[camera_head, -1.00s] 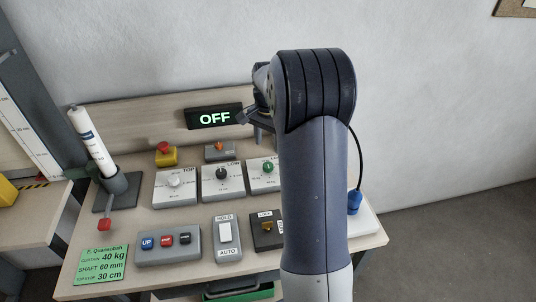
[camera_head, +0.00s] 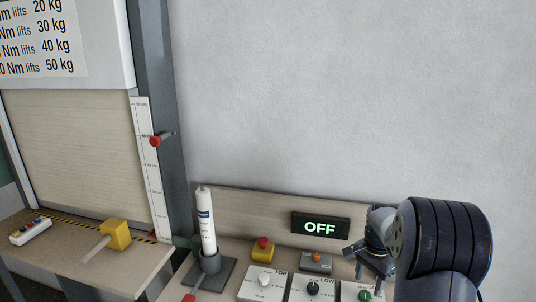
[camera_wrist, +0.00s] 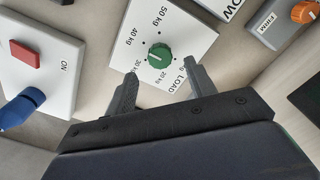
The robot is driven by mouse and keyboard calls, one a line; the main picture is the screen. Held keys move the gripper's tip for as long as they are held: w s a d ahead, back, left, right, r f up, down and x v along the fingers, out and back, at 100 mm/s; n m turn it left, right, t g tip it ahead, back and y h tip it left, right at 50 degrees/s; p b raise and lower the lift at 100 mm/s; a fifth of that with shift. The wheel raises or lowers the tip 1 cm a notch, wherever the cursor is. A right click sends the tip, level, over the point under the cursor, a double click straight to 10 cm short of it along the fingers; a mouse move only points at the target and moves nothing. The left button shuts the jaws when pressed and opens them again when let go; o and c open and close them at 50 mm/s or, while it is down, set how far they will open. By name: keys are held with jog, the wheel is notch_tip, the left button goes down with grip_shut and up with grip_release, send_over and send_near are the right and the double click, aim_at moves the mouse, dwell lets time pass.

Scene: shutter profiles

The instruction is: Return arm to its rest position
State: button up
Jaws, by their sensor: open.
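My arm (camera_head: 440,240) rises at the lower right of the head view, bent over at its dark ribbed elbow. My gripper (camera_head: 358,254) is beside the right end of the lit OFF display (camera_head: 320,225). In the wrist view my gripper (camera_wrist: 160,82) is open, with its two fingers apart and nothing between the tips. The green knob (camera_wrist: 159,56) of the LOAD dial plate (camera_wrist: 195,35) shows just beyond and between the fingers. The distance from fingertips to knob is hard to tell.
White dial plates (camera_head: 262,284) fill the bench by the arm. A red-yellow stop button (camera_head: 262,250) and a white tube in a dark stand (camera_head: 207,225) are left. The wall above is clear.

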aim_at(365, 294)
notch_tip(365, 294, down, 5)
jog(key=shift+p, duration=0.4)
jog(key=shift+r+m+p, duration=0.2)
jog(key=shift+m+p, duration=0.1)
jog(key=shift+m, duration=0.5)
jog(key=shift+f, duration=0.1)
